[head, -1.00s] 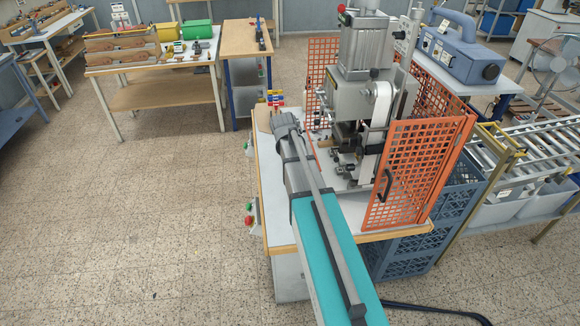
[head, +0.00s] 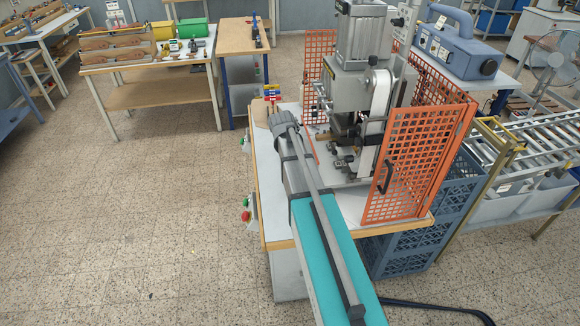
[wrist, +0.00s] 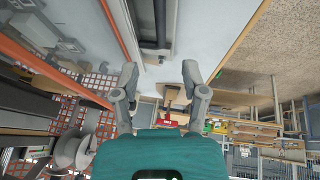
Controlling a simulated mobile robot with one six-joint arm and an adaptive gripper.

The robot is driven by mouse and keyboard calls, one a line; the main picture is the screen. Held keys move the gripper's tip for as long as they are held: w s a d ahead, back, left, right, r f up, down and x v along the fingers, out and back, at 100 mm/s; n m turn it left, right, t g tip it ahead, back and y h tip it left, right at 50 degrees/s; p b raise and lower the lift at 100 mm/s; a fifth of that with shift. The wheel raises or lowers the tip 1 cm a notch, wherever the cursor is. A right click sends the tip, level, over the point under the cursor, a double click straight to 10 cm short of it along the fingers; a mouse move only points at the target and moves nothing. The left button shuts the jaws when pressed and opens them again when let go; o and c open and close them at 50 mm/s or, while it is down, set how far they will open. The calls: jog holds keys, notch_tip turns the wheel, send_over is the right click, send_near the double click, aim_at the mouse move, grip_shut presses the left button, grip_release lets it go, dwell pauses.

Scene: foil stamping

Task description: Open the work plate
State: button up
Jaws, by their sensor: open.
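The stamping machine (head: 362,85) stands on a white-topped table inside orange mesh guards. Low metal parts (head: 342,163) show at its base below the press head, partly covered. I cannot clearly tell the work plate from them or whether it is open. My arm reaches up to the table's left side, left of the machine, and its end hides the gripper in the head view. In the wrist view my gripper (wrist: 160,82) is open, with its two fingers wide apart and nothing between them. The white table top lies beyond the fingers.
The orange mesh guard (head: 415,160) with a black handle stands at the table's front right, and another panel stands at the left. A wooden stand with coloured items (head: 271,97) is at the table's far left corner. A roller conveyor (head: 540,145) is at the right.

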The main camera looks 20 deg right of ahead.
jog(key=shift+b+x, duration=4.15)
jog(key=shift+x, duration=0.8)
grip_shut()
